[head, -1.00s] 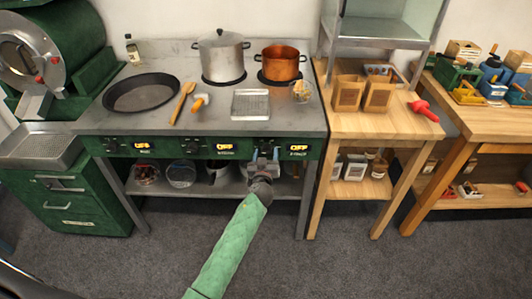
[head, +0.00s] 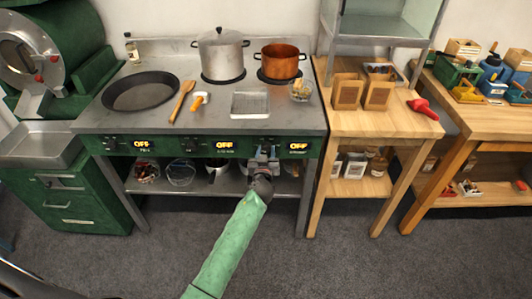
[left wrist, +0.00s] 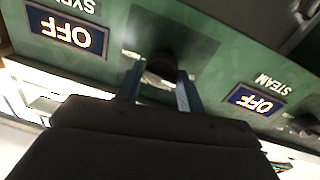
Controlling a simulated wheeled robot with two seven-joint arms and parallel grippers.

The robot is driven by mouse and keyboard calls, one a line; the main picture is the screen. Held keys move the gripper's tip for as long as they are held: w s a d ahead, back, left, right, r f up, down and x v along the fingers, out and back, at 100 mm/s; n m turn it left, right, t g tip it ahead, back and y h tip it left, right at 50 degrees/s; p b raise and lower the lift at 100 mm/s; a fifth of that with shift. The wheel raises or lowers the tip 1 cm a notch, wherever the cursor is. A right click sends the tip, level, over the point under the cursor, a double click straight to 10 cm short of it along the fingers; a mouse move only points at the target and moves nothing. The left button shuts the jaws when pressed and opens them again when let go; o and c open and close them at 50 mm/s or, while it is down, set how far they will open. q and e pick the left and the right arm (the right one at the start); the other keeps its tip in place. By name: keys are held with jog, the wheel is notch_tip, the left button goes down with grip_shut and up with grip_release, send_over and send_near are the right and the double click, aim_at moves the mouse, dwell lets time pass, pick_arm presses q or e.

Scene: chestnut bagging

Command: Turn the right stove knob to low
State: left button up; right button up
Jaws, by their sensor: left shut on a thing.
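The stove (head: 225,118) has a green front panel with several knobs and displays. The right display (head: 298,146) reads OFF. My left gripper (head: 264,152) is at the panel just left of that display and hides the right knob in the head view. In the left wrist view, which is upside down, the dark right knob (left wrist: 161,68) sits between the two fingers of my left gripper (left wrist: 158,84), which is shut on it. There the SYRUP display (left wrist: 66,31) and the STEAM display (left wrist: 256,101) both read OFF. My right gripper is not in view.
A steel pot (head: 221,58) and a copper pot (head: 280,62) stand at the back of the stove. A black pan (head: 141,92) is at the left. A wooden table (head: 385,122) stands close on the right. The floor in front is clear.

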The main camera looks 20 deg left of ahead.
pick_arm(q)
jog(key=shift+m, duration=1.1)
jog(key=m, duration=0.7)
jog(key=shift+m+g+p, duration=0.3)
jog(key=shift+g, duration=0.1)
jog(key=shift+m, duration=0.4)
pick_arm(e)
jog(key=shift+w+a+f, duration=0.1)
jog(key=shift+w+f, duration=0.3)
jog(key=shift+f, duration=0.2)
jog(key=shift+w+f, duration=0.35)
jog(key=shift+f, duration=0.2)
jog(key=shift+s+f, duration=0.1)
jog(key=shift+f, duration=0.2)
pick_arm(q)
jog(key=shift+r, duration=0.1)
jog(key=o, duration=1)
jog(key=shift+c, duration=0.2)
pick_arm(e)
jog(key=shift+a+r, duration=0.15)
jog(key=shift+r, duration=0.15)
